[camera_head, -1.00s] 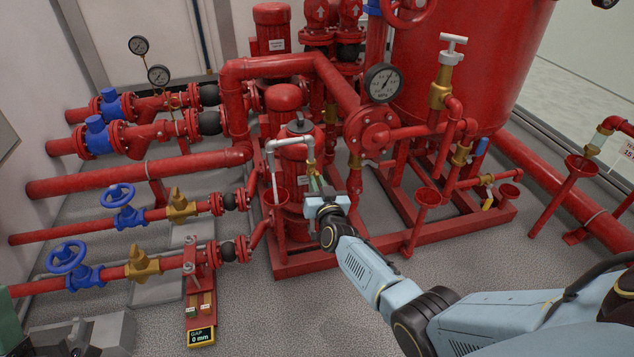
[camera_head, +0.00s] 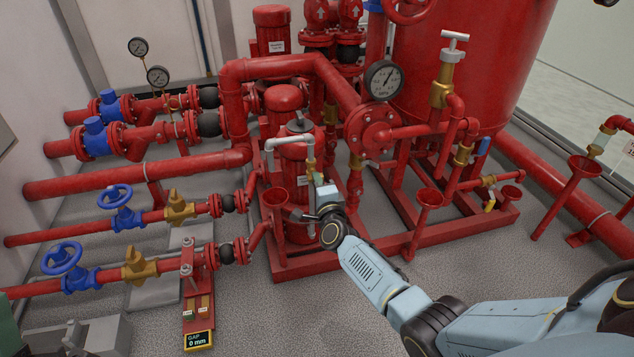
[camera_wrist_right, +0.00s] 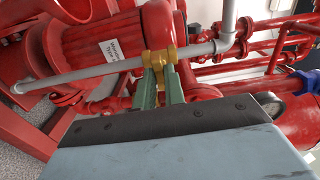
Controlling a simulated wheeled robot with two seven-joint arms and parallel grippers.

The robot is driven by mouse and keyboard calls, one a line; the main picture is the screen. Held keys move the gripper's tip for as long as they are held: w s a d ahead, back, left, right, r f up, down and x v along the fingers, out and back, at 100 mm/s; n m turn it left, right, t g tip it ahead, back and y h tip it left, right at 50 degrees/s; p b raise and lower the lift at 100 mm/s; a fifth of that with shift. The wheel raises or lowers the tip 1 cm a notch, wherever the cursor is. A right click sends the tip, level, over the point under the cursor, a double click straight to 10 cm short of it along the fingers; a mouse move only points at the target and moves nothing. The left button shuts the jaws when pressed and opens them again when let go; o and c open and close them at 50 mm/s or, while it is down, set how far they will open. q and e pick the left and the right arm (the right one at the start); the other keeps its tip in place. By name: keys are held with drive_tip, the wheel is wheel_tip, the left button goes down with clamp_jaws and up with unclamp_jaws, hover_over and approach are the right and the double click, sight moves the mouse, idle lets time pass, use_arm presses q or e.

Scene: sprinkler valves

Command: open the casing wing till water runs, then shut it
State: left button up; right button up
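The casing wing is a small brass valve (camera_head: 311,166) on a thin grey pipe (camera_head: 290,145) in front of the red pump. The pipe bends down over a red funnel (camera_head: 275,198), and no stream shows below its end. My right gripper (camera_head: 319,185) is at the valve from below right. In the right wrist view, its two green fingers (camera_wrist_right: 159,90) stand close together on either side of the brass wing (camera_wrist_right: 158,62), shut on it; the contact is partly hidden. The grey pipe also shows there (camera_wrist_right: 110,68). My left gripper is not in view.
A pressure gauge (camera_head: 383,80) and red pipework stand just behind and right of the valve. Another red funnel (camera_head: 428,198) is to the right, beside my right arm. The grey floor in front of the red frame is clear.

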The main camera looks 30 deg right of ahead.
drive_tip(key=o, duration=0.4)
drive_tip(key=p+v, duration=0.4)
drive_tip(key=v, duration=0.3)
idle(0.4)
